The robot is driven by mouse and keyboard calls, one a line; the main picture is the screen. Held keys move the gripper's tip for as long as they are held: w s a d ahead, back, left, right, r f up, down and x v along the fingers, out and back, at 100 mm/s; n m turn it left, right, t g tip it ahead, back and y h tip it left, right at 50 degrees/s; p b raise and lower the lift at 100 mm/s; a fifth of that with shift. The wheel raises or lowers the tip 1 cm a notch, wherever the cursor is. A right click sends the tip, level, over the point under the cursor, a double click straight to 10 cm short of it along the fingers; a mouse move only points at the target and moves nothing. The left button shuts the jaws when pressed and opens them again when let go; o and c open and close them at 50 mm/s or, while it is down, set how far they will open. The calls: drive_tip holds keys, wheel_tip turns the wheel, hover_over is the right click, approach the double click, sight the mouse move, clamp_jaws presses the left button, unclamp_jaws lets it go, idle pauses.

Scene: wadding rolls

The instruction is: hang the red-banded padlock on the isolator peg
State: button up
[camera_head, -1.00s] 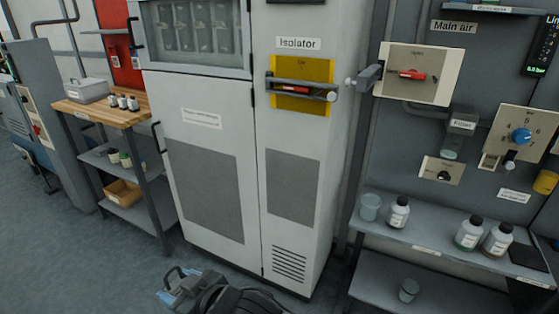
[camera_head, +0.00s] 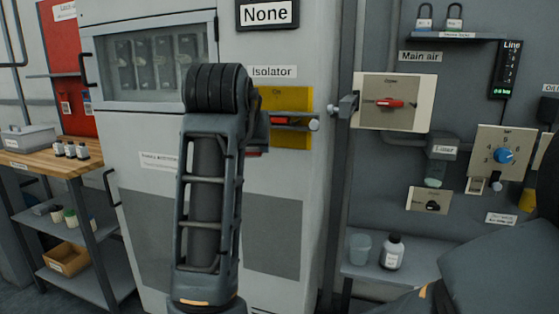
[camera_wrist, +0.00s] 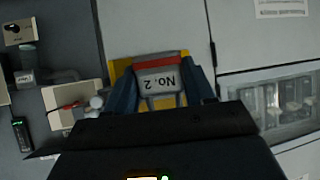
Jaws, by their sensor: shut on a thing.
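The padlock (camera_wrist: 158,80), grey with a red band and marked "No. 2", shows upside down in the wrist view. My gripper (camera_wrist: 160,86) is shut on it, with a blue finger on each side. The isolator's yellow plate (camera_head: 298,100) is on the cabinet front, and its yellow (camera_wrist: 120,72) also shows behind the padlock. A grey bar with a pale round end (camera_head: 313,124) crosses the plate beside a red handle (camera_head: 282,120). In the head view my arm hides the plate's left part and most of my gripper. I cannot tell whether the padlock touches the bar.
The Main air panel (camera_head: 395,102) with a red lever and a peg at its left is right of the cabinet. Two padlocks (camera_head: 440,22) stand on a high shelf. A lower shelf holds a cup (camera_head: 360,249) and a bottle (camera_head: 392,252). A wooden-topped bench (camera_head: 60,158) is at left.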

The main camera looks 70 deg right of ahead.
drive_tip(key=s+m+g+b, duration=0.1)
drive_tip(key=s+m+g, duration=0.2)
drive_tip(key=s, duration=0.3)
drive_tip(key=d+f+b, duration=0.1)
drive_tip(key=d+b, duration=0.1)
drive_tip(key=d, duration=0.8)
drive_tip(key=shift+w+d+f+n, duration=0.25)
drive_tip(key=shift+f+n, duration=0.05)
idle(0.5)
idle(0.6)
drive_tip(key=o, duration=1.2)
drive_tip(key=p+v, duration=0.1)
drive_tip(key=v, duration=0.6)
drive_tip(key=shift+s+a+r, duration=0.1)
drive_tip(key=shift+a, duration=0.2)
